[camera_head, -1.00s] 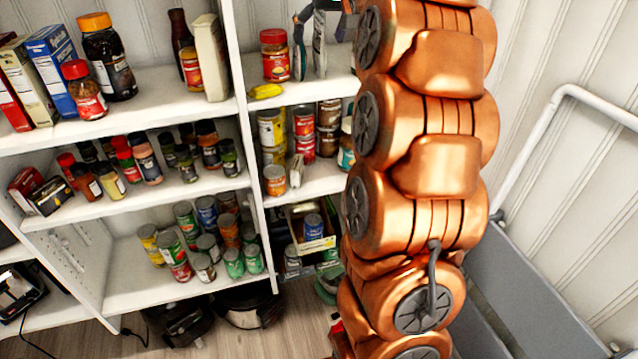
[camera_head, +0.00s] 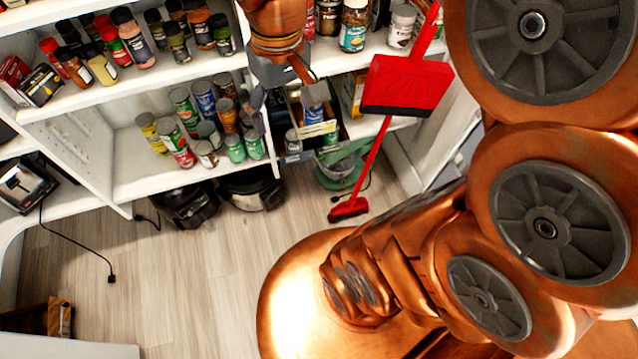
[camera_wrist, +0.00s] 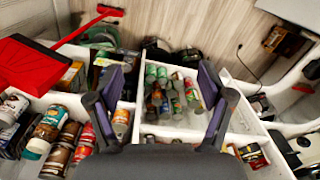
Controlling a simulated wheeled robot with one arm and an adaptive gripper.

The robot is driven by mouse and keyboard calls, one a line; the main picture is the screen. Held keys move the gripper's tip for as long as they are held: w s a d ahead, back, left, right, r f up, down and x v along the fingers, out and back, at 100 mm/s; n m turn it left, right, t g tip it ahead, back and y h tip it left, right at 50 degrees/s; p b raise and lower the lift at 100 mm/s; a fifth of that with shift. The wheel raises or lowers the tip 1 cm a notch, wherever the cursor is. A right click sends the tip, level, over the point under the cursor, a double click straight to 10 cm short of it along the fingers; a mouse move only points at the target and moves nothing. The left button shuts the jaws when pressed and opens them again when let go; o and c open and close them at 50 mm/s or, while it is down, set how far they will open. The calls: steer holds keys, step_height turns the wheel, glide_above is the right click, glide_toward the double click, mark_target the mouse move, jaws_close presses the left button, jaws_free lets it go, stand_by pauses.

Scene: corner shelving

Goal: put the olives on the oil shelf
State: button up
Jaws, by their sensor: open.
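I cannot tell which container is the olives; no label is readable. Several green, blue and orange cans (camera_head: 208,127) stand on a low white shelf (camera_head: 145,186). In the wrist view the same group of cans (camera_wrist: 168,92) shows beyond and between my fingers. My gripper (camera_head: 284,90) is at the divider to the right of these cans, partly hidden by my wrist. In the wrist view my gripper (camera_wrist: 160,80) has its two fingers wide apart with nothing between them. I cannot tell which shelf is the oil shelf.
Spice jars (camera_head: 135,38) stand on the shelf above the cans. A red dustpan (camera_head: 405,84) and a red brush (camera_head: 349,208) are at the right. An open box (camera_head: 318,130) holds a can beside my gripper. Black appliances (camera_head: 250,190) sit below. The wooden floor (camera_head: 180,270) is mostly clear.

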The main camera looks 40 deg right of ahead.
steer(key=s+a+f+g, duration=0.1)
steer(key=s+f, duration=0.6)
steer(key=s, duration=0.4)
steer(key=shift+s+a+g, duration=0.25)
steer(key=shift+a+g, duration=0.1)
steer(key=shift+g, duration=0.05)
